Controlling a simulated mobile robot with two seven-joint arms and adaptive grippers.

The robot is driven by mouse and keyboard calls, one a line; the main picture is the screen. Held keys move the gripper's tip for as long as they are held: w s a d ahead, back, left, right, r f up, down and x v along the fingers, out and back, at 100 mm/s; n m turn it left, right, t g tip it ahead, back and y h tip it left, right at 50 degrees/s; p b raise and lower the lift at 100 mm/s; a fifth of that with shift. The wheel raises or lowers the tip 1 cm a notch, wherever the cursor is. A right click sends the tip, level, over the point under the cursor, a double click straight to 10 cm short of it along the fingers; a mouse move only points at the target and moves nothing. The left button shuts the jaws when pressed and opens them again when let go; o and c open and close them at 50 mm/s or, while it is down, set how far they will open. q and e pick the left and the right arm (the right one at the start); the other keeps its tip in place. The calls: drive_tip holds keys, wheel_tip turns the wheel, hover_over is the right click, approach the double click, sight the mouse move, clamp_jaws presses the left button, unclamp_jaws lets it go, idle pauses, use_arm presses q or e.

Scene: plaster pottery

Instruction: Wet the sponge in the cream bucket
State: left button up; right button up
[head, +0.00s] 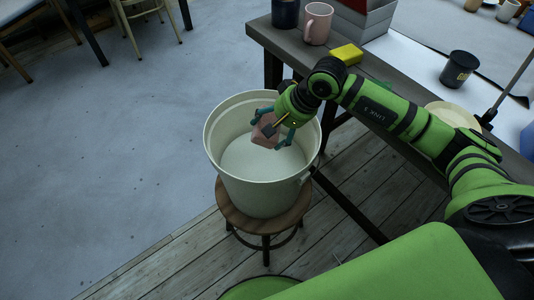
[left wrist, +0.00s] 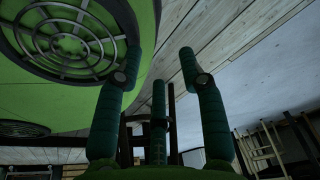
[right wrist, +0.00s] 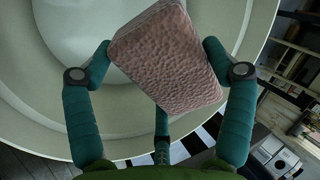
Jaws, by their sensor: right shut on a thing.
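The cream bucket (head: 262,190) stands upright on a round wooden stool (head: 233,217) and holds whitish liquid; its inside also fills much of the right wrist view (right wrist: 60,110). My right gripper (head: 275,132) is over the bucket's mouth, toward its far right side. It is shut on a pink porous sponge (head: 264,130), which shows large between the fingers in the right wrist view (right wrist: 170,60). I cannot tell whether the sponge touches the liquid. My left gripper (left wrist: 158,65) shows only in the left wrist view, its fingers apart with nothing between them, near my own green base.
A dark workbench (head: 385,92) right of the bucket bears a yellow sponge (head: 347,54), a pink mug (head: 317,23), a dark cup (head: 285,14) and a grey box (head: 362,20). A black pot (head: 459,68) stands farther right. The floor (head: 110,140) left of the bucket is clear.

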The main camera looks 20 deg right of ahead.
sight(265, 119)
drive_tip(key=shift+r+p, duration=0.5)
drive_tip(key=shift+r, duration=0.7)
wheel_tip(265, 119, up, 3)
drive_tip(key=shift+r+p, duration=0.1)
drive_tip(key=shift+p, duration=0.65)
drive_tip(key=shift+r, duration=0.3)
drive_tip(key=shift+r+p, duration=0.5)
drive_tip(key=shift+r, duration=0.3)
use_arm(q)
drive_tip(key=s+r+g, duration=0.1)
drive_tip(key=s+r, duration=0.1)
drive_tip(key=s, duration=0.5)
drive_tip(key=shift+a+r+g, duration=0.25)
drive_tip(key=shift+r+g, duration=0.1)
drive_tip(key=shift+g, duration=0.05)
drive_tip(key=shift+w, duration=0.15)
use_arm(e)
drive_tip(key=shift+r, duration=0.1)
use_arm(q)
drive_tip(key=shift+r+p, duration=0.7)
drive_tip(key=shift+p, duration=0.05)
use_arm(e)
drive_tip(key=shift+r, duration=1.95)
